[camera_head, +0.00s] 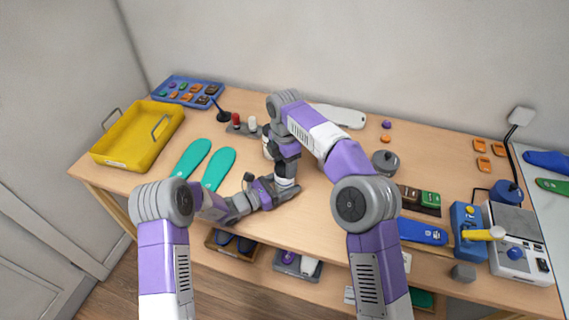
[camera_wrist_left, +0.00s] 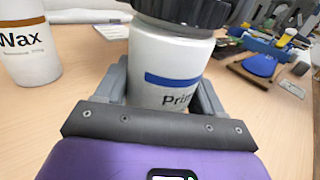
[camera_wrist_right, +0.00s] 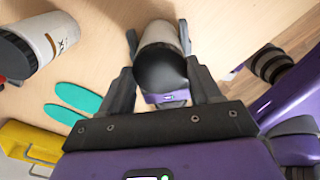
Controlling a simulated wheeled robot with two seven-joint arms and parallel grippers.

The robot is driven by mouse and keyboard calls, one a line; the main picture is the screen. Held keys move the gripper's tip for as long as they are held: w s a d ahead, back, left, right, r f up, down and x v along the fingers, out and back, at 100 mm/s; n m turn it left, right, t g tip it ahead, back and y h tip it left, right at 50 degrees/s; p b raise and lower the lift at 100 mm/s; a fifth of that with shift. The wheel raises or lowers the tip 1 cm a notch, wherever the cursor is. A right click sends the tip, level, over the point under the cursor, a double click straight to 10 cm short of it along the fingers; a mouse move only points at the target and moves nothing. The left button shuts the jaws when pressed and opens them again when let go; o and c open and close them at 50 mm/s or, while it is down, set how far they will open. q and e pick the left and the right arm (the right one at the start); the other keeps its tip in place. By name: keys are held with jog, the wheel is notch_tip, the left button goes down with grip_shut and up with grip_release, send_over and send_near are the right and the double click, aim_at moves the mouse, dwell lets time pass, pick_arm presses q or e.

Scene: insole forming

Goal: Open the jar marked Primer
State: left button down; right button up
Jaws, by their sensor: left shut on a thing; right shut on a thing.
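The Primer jar (camera_wrist_left: 165,75) is white with a blue band and a black lid (camera_wrist_left: 185,12); it stands upright on the table in the left wrist view. My left gripper (camera_wrist_left: 165,85) is shut on the jar's body from the side. My right gripper (camera_wrist_right: 160,50) comes from above and is shut on the jar, seemingly at the black lid (camera_wrist_right: 160,70); the exact contact is hard to see. In the head view both grippers meet at the jar, which is mostly hidden by my left gripper (camera_head: 287,188) and right gripper (camera_head: 286,178).
A white Wax jar (camera_wrist_left: 30,45) stands close beside, also seen in the right wrist view (camera_wrist_right: 40,45). Green insoles (camera_head: 219,168) lie to the left, near a yellow tray (camera_head: 105,150). A grey lidded pot (camera_head: 385,163) is right. The front table between the arms is clear.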

jog(key=n, duration=0.3)
jog(key=shift+r, duration=0.2)
dwell(0.5)
jog(key=shift+r, duration=0.95)
jog(key=shift+r, duration=2)
pick_arm(q)
jog(key=shift+c, duration=0.2)
grip_release()
jog(key=shift+a, duration=0.1)
